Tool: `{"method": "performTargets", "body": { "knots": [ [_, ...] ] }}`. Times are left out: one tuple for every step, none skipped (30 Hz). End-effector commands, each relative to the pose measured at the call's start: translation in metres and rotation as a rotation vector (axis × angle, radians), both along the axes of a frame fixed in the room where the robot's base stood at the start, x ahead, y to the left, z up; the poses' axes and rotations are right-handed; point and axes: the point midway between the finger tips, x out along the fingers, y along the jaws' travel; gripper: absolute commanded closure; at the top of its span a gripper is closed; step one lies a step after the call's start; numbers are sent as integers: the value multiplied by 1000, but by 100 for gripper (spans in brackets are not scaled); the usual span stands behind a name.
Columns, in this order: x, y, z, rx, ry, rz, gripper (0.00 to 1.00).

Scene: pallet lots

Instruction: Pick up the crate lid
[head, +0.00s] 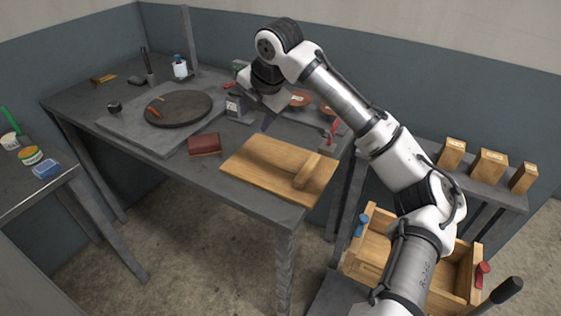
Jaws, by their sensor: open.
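The crate lid (256,167) is a flat light-wood board with a raised wooden bar (307,171) across its right part. It lies flat at the front right corner of the dark table. My gripper (266,122) points down above the table, just behind the lid's back edge in the picture, and appears apart from it. It is open, and I see nothing between its fingers, though they are small and partly turned away. An open wooden crate (370,256) stands low at the right, partly hidden by my arm, with a blue knob and a red knob.
On the table (90,140) are a dark red block (204,145) left of the lid, a grey plate with a black disc (178,108), and a small labelled box (235,107) near my gripper. Several wooden blocks (488,165) stand on a right-hand shelf. A side table (30,195) is at left.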

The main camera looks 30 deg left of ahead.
Motion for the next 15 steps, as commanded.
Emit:
{"method": "performTargets", "body": {
  "knots": [
    [13, -36, -1, -117, 20, 10, 53],
    [16, -53, -1, -177, 40, 26, 53],
    [19, -74, 0, -243, 66, 47, 53],
    [20, -88, 1, -284, 85, 60, 53],
    [21, -99, 3, -318, 102, 72, 53],
    [22, -111, 5, -353, 121, 85, 53],
    [22, -117, 5, -371, 135, 95, 53],
    [22, -122, 6, -387, 144, 101, 53],
    [21, -127, 5, -399, 152, 110, 53],
    [21, -129, 3, -405, 157, 113, 53],
    [21, -130, 0, -407, 161, 116, 53],
    [21, -130, -6, -408, 162, 117, 53],
    [21, -130, -11, -407, 163, 118, 53],
    [20, -130, -17, -406, 163, 119, 53],
    [20, -129, -25, -405, 162, 119, 53]
  ]
}}
